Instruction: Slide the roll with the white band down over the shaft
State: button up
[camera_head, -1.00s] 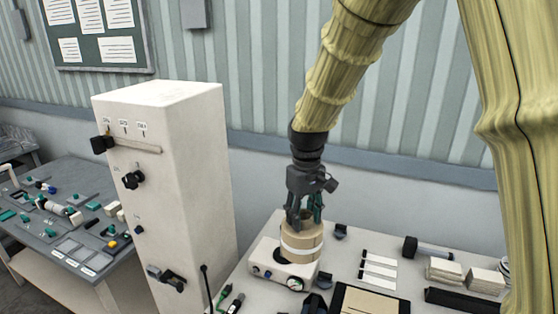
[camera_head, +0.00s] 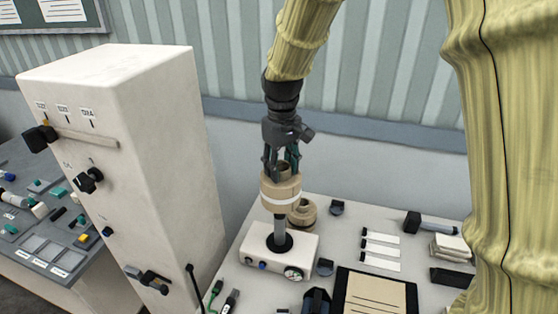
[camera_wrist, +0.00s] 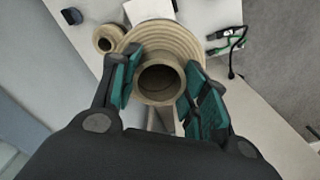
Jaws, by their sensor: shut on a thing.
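The kraft roll with the white band (camera_head: 281,196) is held upright in my gripper (camera_head: 282,168), whose fingers are closed on its core at the top. The grey shaft (camera_head: 280,229) stands upright from a white base unit (camera_head: 296,249) with a dark collar and a gauge. In the head view the roll is in line above the shaft's visible part. The shaft's top is hidden, so I cannot tell whether the roll is around it. In the wrist view the roll (camera_wrist: 185,45) shows its core opening between the teal finger pads; no shaft is clear inside.
A smaller kraft roll (camera_head: 303,213) stands behind the base unit. White strips (camera_head: 380,250), a dark-framed board (camera_head: 375,290) and stacked white blocks (camera_head: 452,244) lie to the right. A tall white cabinet (camera_head: 125,120) stands left. Cables lie at the table's left edge.

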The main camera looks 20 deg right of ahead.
jog(key=w+f, duration=0.2)
jog(key=f, duration=0.1)
jog(key=shift+w, duration=0.3)
jog(key=shift+s+f, duration=0.1)
jog(key=shift+s, duration=0.7)
jog(key=shift+f, duration=0.15)
jog(key=shift+w+f+b, duration=0.15)
jog(key=shift+f+b, duration=1.2)
jog(key=shift+f, duration=1.15)
jog(key=shift+w+f+b, duration=0.1)
jog(key=shift+f+b, duration=1.25)
jog(key=shift+f, duration=1.15)
jog(key=shift+f+b, duration=0.75)
jog(key=shift+f, duration=1.5)
